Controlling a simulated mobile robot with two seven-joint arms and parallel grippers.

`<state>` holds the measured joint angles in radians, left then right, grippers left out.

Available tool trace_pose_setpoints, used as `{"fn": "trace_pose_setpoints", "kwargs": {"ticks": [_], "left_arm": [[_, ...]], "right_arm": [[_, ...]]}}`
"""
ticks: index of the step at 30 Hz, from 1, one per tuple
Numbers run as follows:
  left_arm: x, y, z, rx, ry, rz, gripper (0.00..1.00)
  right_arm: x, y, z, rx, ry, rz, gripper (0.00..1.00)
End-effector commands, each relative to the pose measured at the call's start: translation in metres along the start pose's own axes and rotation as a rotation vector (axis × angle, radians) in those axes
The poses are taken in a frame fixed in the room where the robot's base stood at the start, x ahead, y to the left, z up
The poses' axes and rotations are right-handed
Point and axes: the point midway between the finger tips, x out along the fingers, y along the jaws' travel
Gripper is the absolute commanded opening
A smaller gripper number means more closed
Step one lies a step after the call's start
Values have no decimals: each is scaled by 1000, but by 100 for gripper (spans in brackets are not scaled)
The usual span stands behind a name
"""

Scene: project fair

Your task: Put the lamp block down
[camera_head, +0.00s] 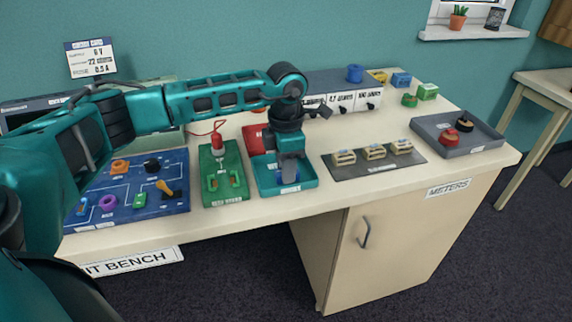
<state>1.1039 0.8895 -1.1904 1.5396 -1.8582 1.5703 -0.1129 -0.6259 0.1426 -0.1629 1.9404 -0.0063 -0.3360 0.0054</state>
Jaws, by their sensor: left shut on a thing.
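My left gripper (289,174) points straight down over the teal tray (268,187) in the middle of the bench. It is shut on a small block, the lamp block (290,179), of which only a blue bit shows between and below the fingers. The rest of it is hidden by the gripper. The block is inside the tray's outline, low down; I cannot tell whether it touches the tray floor. My right gripper is not in view.
Left of the tray is a green test stand (232,191) with an upright red-topped part and red lead, then a blue circuit board (130,205) with several parts. A red tray (252,138) lies behind. Right are a dark mat (375,168) with cream blocks and a grey tray (480,146).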

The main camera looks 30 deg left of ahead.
Motion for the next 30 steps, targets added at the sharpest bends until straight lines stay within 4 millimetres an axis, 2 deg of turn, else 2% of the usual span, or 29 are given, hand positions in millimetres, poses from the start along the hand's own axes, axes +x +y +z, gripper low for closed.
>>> {"fn": "trace_pose_setpoints", "kwargs": {"ticks": [8, 9, 17, 30], "left_arm": [[6, 0, 0, 0, -1, 0, 0], [6, 0, 0, 0, 0, 0, 32], [6, -1, 0, 2, 0, -4, 56], [6, -5, 1, 8, 3, -10, 56]], "right_arm": [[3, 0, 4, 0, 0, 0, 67], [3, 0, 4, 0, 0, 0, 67], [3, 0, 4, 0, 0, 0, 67], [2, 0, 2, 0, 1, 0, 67]]}}
